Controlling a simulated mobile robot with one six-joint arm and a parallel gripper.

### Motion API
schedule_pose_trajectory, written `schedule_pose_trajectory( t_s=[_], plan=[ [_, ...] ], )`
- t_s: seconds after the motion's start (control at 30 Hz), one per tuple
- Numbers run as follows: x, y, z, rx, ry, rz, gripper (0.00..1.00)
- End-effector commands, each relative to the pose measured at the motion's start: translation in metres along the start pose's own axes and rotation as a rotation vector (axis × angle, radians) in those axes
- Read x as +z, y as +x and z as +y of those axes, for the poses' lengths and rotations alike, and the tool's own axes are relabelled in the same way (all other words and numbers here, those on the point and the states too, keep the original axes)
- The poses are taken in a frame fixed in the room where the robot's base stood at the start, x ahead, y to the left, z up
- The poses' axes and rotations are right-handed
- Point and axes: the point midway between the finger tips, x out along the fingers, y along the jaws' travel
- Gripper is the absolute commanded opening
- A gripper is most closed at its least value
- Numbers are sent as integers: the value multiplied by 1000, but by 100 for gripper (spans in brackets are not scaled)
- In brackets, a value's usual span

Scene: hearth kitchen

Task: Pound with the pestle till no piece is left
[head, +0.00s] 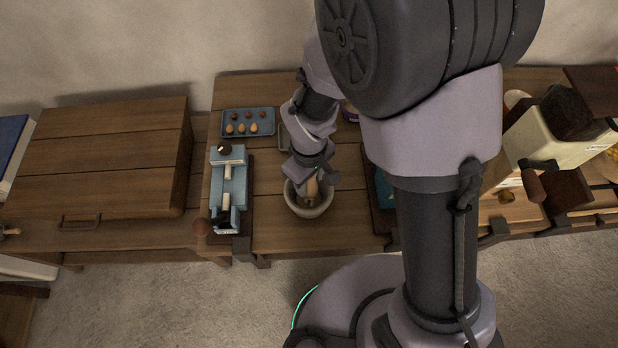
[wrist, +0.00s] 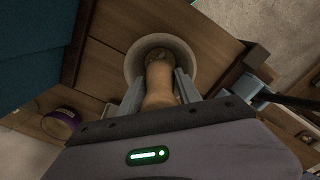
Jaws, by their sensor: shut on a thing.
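The mortar (head: 309,205) is a pale round bowl on the wooden table, near its front edge. It also shows in the wrist view (wrist: 134,66). The pestle (wrist: 160,85) is light wood and stands in the mortar, its lower end inside the bowl. My gripper (wrist: 158,88) is shut on the pestle from both sides, directly above the mortar. In the head view my gripper (head: 312,174) hides much of the pestle (head: 311,188). The inside of the bowl is mostly covered, so I cannot tell whether any pieces lie in it.
A blue tray (head: 262,127) with nuts and dark round pieces lies behind left. A blue device (head: 229,190) with a dark knob stands left of the mortar. A cream hand-cranked machine (head: 530,140) stands at the right. A purple-rimmed round thing (wrist: 62,122) shows in the wrist view.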

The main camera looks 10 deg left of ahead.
Motion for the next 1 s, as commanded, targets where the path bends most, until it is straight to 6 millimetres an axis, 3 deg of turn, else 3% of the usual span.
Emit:
schedule_pose_trajectory(
  t_s=[0.17, 0.6, 0.83, 1.0],
  plan=[
    [0, 1, 0, 0, 0, 0, 0],
    [0, 32, 0, 0, 0, 0, 0],
    [0, 23, 0, 0, 0, 0, 0],
    [0, -6, 0, 0, 0, 0, 0]
  ],
)
